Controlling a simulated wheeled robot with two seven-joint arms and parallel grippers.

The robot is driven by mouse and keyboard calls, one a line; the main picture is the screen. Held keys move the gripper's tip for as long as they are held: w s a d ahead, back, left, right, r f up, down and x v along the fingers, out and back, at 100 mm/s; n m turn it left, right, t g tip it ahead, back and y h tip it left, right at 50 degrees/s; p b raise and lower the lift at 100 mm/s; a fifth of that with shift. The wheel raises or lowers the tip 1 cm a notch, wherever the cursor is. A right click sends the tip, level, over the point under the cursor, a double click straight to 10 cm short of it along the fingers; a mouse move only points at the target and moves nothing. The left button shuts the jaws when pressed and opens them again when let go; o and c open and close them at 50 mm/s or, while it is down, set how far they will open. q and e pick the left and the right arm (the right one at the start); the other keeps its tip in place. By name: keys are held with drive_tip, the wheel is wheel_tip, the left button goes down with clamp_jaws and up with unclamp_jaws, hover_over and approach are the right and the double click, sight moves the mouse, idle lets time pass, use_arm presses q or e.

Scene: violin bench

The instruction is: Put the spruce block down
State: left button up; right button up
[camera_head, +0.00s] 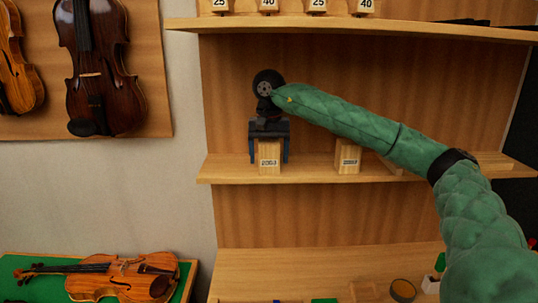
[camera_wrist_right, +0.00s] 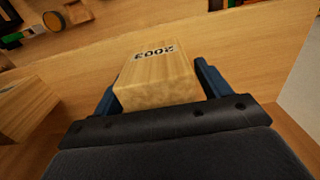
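The spruce block (camera_head: 269,158) is a pale wooden block with a number on its front, standing upright on the middle shelf (camera_head: 320,168). It also shows in the right wrist view (camera_wrist_right: 158,72), where its number reads 2003 upside down. My right gripper (camera_head: 268,152) has one blue finger on each side of the block, with narrow gaps showing in the head view. In the wrist view the fingers (camera_wrist_right: 160,88) straddle the block close to its sides. The gripper looks open around it. My left gripper is not in view.
A second labelled wood block (camera_head: 347,158) stands to the right on the same shelf, partly beneath my green-sleeved right arm. An upper shelf (camera_head: 350,28) holds several numbered blocks. A violin (camera_head: 125,277) lies on a green mat at lower left. Violins hang on the wall panel.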

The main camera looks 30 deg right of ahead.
sight(269, 141)
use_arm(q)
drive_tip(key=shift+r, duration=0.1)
use_arm(e)
drive_tip(key=shift+r, duration=0.1)
drive_tip(key=shift+r, duration=0.55)
drive_tip(key=shift+r+b, duration=0.3)
drive_tip(key=shift+b, duration=0.1)
drive_tip(key=shift+r, duration=0.4)
wheel_tip(269, 141, up, 3)
drive_tip(key=shift+r+b, duration=0.1)
drive_tip(key=shift+b, duration=0.4)
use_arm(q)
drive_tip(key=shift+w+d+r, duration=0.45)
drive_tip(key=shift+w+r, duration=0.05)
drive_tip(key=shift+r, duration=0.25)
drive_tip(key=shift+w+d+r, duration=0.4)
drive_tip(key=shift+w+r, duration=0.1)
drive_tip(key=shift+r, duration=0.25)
use_arm(e)
drive_tip(key=shift+r, duration=0.95)
drive_tip(key=shift+f, duration=0.1)
